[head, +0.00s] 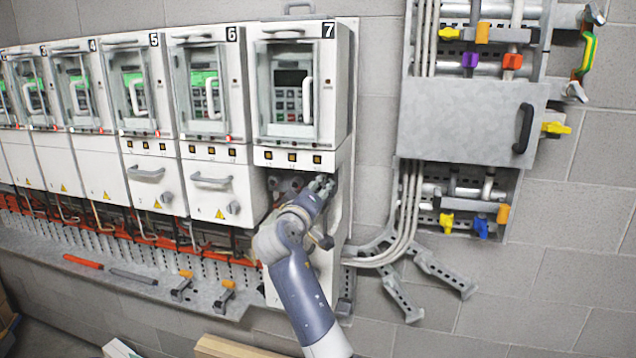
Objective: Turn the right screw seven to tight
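Drive cabinet seven (343,95) is the rightmost of the row. Below its windowed door, the lower compartment is open, with dark round fittings (272,183) at the left of the opening. My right gripper (322,184) reaches up from below to the right part of this opening. Its fingertips are at or close to the fittings; I cannot tell whether they touch. The right screw is not clearly visible, and the gripper covers that spot. The fingers are too small to tell whether they are open or shut. My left gripper is out of view.
Cabinet six (215,185) stands close on the left with its lower cover on. A ledge (60,240) below holds red (82,261) and grey (133,276) bar-like tools. Cables (405,215) and a grey wall box (460,120) are right. Bare wall lies lower right.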

